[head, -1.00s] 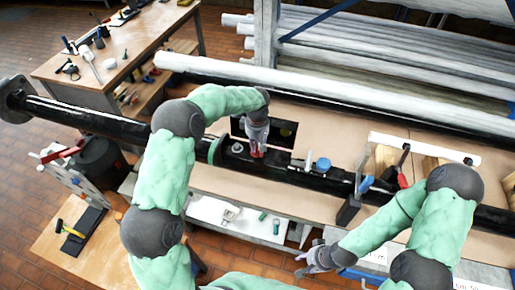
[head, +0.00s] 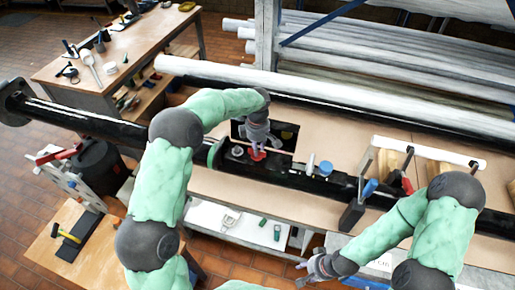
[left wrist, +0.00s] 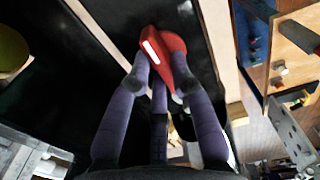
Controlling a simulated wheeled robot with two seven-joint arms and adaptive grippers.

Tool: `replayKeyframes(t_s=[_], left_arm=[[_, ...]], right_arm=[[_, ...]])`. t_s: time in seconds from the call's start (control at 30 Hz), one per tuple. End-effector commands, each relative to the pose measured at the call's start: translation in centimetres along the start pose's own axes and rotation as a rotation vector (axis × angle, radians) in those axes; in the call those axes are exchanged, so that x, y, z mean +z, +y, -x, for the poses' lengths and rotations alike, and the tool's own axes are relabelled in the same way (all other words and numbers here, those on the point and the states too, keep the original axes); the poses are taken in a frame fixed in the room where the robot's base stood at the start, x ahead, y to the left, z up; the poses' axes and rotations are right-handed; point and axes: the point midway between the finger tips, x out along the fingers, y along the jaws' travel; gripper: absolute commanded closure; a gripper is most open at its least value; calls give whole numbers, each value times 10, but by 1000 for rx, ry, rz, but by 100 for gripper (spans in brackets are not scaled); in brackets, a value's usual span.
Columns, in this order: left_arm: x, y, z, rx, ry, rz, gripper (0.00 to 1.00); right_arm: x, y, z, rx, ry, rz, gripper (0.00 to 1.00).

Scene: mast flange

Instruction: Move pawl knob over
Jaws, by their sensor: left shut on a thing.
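The red pawl knob (head: 257,155) sits on the black mast assembly (head: 290,178) lying along the bench. It also shows large in the left wrist view (left wrist: 163,52), with a white mark on its side. My left gripper (head: 259,144) reaches down from above and is shut on the red knob; its purple fingers (left wrist: 158,80) meet it in the wrist view. The knob's lower part and mount are hidden. My right gripper (head: 302,272) is empty, low in front of the bench, with its fingers apart.
A blue-capped part (head: 325,168) and a light pin stand on the mast right of the knob. Clamps (head: 358,200) with blue and red handles stand further right. Pale pipes (head: 340,92) lie behind.

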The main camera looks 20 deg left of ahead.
Motion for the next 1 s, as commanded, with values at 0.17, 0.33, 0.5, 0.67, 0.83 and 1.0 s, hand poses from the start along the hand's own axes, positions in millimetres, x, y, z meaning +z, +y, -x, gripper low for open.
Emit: replayKeyframes(t_s=[0.17, 0.33, 0.5, 0.67, 0.83, 1.0], left_arm=[[-1, 1, 1, 3, 0, 10, 100], [-1, 1, 1, 3, 0, 10, 100], [-1, 1, 1, 3, 0, 10, 55], [0, 0, 1, 2, 0, 9, 54], [0, 0, 1, 1, 0, 8, 54], [0, 1, 13, 3, 0, 8, 54]], right_arm=[[0, 0, 0, 0, 0, 0, 60], [0, 0, 0, 0, 0, 0, 60], [0, 0, 0, 0, 0, 0, 60], [0, 0, 0, 0, 0, 0, 60], [0, 0, 0, 0, 0, 0, 60], [0, 0, 0, 0, 0, 0, 60]])
